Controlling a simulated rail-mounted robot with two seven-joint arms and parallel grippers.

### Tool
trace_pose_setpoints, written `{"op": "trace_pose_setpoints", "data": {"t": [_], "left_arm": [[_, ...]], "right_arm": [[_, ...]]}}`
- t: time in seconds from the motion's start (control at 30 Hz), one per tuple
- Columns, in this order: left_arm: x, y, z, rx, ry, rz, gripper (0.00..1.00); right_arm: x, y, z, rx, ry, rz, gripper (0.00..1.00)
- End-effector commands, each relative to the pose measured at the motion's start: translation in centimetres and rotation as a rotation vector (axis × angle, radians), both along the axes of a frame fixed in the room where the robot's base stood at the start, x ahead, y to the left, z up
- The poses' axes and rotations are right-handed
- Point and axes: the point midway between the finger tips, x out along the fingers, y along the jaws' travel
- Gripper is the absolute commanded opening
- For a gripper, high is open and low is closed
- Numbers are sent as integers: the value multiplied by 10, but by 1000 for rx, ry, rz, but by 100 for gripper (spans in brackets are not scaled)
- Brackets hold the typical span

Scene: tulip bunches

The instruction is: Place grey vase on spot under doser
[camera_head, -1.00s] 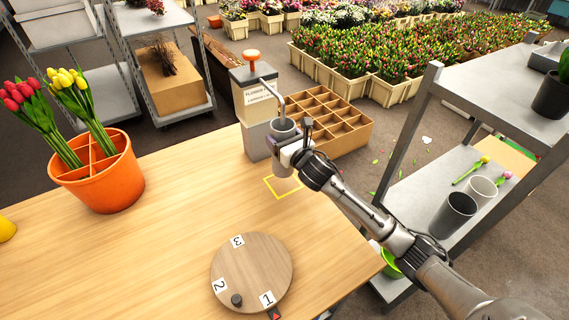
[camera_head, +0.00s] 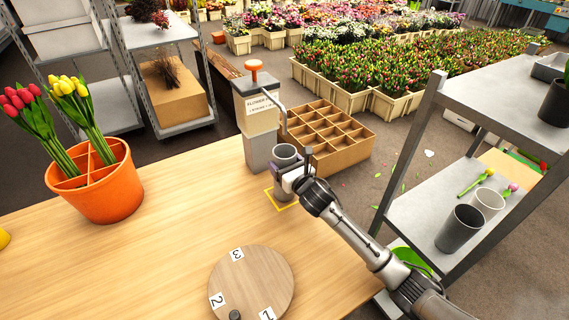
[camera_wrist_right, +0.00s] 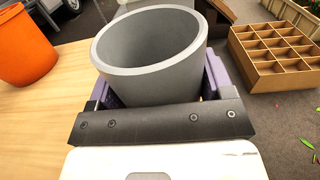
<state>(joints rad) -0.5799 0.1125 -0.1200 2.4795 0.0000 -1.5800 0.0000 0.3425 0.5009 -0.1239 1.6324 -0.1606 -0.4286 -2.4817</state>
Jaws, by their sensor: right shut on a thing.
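The grey vase (camera_head: 286,154) is upright in my right gripper (camera_head: 284,175), which is shut on it. In the right wrist view the grey vase (camera_wrist_right: 152,55) fills the space between the purple-padded fingers of the right gripper (camera_wrist_right: 158,95). The vase is over or within the yellow-outlined spot (camera_head: 284,207) on the table. I cannot tell whether its base touches the table. The doser (camera_head: 259,110), a grey box with an orange knob and a bent spout, stands just behind the vase. My left gripper is not in view.
A round wooden board with number cards (camera_head: 252,285) lies near the table's front. An orange pot of tulips (camera_head: 112,195) stands at left. A metal shelf (camera_head: 425,205) with two more vases is at right.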

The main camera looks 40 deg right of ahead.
Motion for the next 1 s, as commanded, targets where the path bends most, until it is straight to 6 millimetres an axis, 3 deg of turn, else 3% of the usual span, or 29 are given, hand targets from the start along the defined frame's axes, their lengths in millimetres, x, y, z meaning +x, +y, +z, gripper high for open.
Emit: {"op": "trace_pose_setpoints", "data": {"t": [0.07,0.1,0.33,0.67,1.0], "left_arm": [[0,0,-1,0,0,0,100],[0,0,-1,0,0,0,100],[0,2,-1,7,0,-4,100],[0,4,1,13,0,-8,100],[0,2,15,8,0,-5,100]], "right_arm": [[0,0,-3,0,1,0,48],[0,0,-3,0,1,0,76],[0,0,-3,0,1,0,98],[0,0,2,0,0,0,100],[-54,7,2,-2,3,1,100]]}}
